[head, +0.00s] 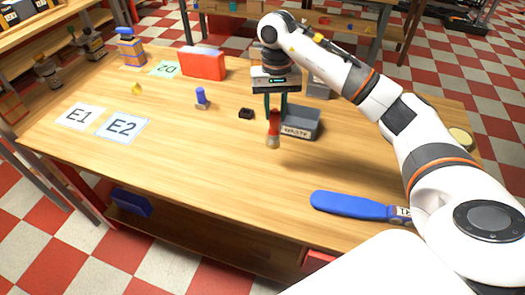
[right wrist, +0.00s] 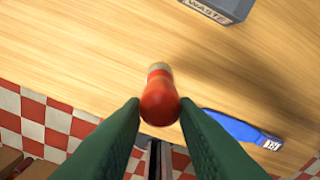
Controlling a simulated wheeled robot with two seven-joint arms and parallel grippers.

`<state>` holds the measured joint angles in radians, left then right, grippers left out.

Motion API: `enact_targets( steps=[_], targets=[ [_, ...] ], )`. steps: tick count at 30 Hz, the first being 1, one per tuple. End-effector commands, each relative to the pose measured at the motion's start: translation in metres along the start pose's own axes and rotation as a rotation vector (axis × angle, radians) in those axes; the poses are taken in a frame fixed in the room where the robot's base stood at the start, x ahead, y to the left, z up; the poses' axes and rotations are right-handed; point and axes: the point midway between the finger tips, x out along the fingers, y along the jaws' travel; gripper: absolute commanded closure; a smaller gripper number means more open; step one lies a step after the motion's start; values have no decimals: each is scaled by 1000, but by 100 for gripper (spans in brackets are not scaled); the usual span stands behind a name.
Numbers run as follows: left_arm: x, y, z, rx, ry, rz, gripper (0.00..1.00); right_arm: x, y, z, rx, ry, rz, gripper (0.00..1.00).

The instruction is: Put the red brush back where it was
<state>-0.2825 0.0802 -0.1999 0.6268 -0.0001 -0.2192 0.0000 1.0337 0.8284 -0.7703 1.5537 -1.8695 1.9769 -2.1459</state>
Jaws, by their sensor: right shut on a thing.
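The red brush (head: 274,125) hangs upright from my right gripper (head: 274,113), its bristle end pointing down, in front of the grey bin marked WASTE. In the right wrist view the red handle end (right wrist: 159,103) sits between the two green fingertips (right wrist: 160,104), which are shut on it. The brush appears to be above the wooden table (head: 180,150); the exact gap under it is hard to tell. My left gripper is not in view.
The grey WASTE bin (head: 302,123) stands just behind the brush. A blue paddle-shaped thing (head: 350,205) lies near the front edge. A small black part (head: 246,113), a blue-topped part (head: 201,98) and a red box (head: 203,64) are further left. Cards E1 (head: 80,116) and E2 (head: 123,127) lie flat.

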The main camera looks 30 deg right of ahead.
Motion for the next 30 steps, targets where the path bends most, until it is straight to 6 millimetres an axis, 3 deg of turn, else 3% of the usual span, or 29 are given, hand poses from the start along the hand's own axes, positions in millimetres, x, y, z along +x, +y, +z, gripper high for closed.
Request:
enact_targets(
  steps=[9, 14, 22, 30],
  targets=[
    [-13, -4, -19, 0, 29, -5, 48, 50, 0, 4, 1, 6, -4, 100],
    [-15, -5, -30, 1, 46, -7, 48, 64, 0, 6, 0, 4, -3, 100],
    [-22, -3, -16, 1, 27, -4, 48, 97, 0, 8, 0, 6, -3, 100],
    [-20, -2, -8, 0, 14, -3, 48, 100, 0, 9, 0, 2, -2, 100]
  ],
)
